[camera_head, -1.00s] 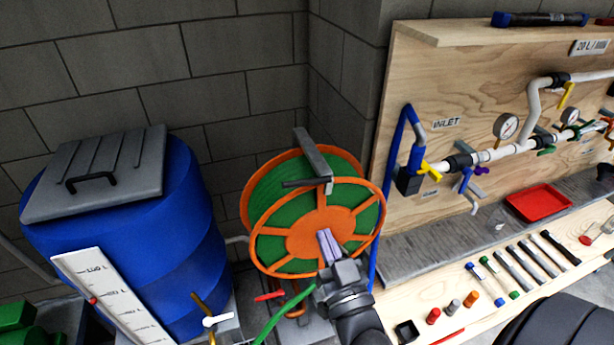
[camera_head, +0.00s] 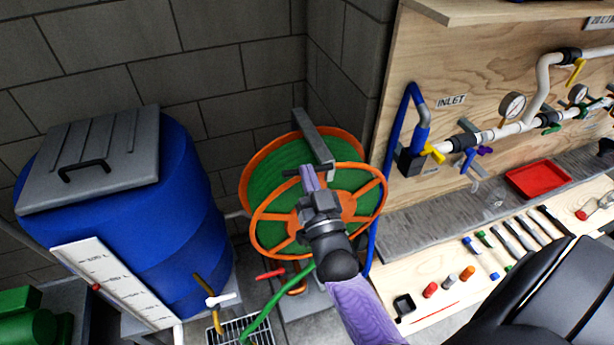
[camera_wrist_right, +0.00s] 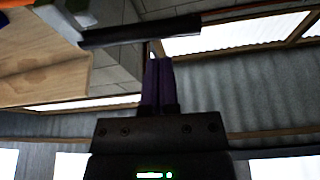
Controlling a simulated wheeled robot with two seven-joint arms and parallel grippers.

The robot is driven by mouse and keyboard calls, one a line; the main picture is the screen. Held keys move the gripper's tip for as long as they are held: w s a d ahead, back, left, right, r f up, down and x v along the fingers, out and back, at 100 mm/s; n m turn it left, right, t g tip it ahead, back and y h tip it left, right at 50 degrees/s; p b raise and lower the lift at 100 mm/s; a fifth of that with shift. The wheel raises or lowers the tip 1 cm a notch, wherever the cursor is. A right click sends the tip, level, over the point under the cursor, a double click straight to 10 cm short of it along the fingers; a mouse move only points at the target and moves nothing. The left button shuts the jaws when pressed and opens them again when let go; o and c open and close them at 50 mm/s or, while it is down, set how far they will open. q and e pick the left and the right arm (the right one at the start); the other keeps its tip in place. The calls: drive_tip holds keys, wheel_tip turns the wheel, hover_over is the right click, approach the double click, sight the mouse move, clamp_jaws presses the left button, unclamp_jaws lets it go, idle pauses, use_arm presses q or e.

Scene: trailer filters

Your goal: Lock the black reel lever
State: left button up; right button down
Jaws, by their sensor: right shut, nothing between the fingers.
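The hose reel (camera_head: 265,180) has orange rims and a green hose, with a grey bar (camera_head: 312,138) across its top. The black reel lever (camera_head: 290,173) sticks out to the left from the lower end of that bar, partly hidden by my fingers. In the right wrist view the lever (camera_wrist_right: 140,32) appears as a dark bar just beyond my fingertips. My right gripper (camera_head: 309,172) is shut and empty, with its purple fingers pointing up at the lever. I cannot tell whether they touch it. My left gripper is not in view.
A blue barrel (camera_head: 165,215) with a grey lid stands left of the reel. A wooden board (camera_head: 480,70) with pipes and valves stands on the right. Below it a bench holds a red tray (camera_head: 538,178) and several small parts.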

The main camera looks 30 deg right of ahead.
drive_tip(key=shift+w+f, duration=0.3)
drive_tip(key=shift+f, duration=0.1)
drive_tip(key=f+n+y+b, duration=0.1)
drive_tip(key=n, duration=0.1)
drive_tip(key=shift+w+f+n, duration=0.1)
drive_tip(key=shift+f+n, duration=0.2)
drive_tip(key=shift+f, duration=0.05)
